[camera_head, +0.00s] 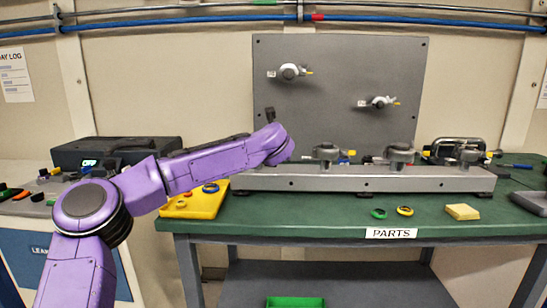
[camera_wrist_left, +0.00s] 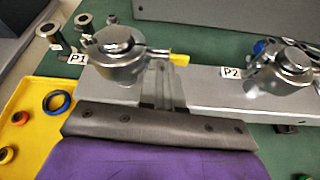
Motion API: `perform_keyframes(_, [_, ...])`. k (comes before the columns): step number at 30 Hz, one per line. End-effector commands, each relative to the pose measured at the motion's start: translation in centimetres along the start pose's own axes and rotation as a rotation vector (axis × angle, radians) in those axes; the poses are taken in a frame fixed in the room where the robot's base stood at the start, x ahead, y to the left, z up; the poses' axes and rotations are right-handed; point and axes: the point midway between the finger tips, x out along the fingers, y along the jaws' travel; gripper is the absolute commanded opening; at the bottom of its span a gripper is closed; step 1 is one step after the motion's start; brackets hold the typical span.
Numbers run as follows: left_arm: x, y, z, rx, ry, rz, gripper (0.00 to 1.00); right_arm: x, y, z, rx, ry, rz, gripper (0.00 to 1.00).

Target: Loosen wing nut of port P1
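In the head view, my purple left wrist stands over the rail's left end and hides P1. My right gripper is not in view.
Port P2 (camera_wrist_left: 285,62) is the neighbour on the right of the rail (camera_head: 360,180). A yellow tray (camera_head: 195,205) with rings lies left of the rail. Two rings and a yellow block (camera_head: 462,212) lie on the green bench. A grey panel (camera_head: 340,100) stands behind.

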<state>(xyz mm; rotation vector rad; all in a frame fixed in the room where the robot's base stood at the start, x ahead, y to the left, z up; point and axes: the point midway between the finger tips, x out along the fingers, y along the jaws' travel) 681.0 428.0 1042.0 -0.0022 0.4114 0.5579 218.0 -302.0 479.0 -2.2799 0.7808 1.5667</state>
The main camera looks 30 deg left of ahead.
Motion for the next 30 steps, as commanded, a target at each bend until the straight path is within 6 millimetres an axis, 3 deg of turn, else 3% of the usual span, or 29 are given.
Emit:
perform_keyframes(16, [-0.01, 0.22, 0.29, -0.022, -0.006, -0.006, 0.0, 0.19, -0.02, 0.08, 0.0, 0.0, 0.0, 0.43])
perform_keyframes(18, [-0.01, 0.21, 0.28, -0.022, -0.005, -0.006, 0.26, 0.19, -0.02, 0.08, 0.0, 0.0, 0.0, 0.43])
perform_keyframes(19, [0.0, 0.2, 0.25, -0.022, -0.005, -0.006, 0.3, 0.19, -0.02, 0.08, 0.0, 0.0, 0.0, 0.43])
perform_keyframes(30, [0.08, 0.14, 0.0, -0.02, 0.001, -0.006, 0.3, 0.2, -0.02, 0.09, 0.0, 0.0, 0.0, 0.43])
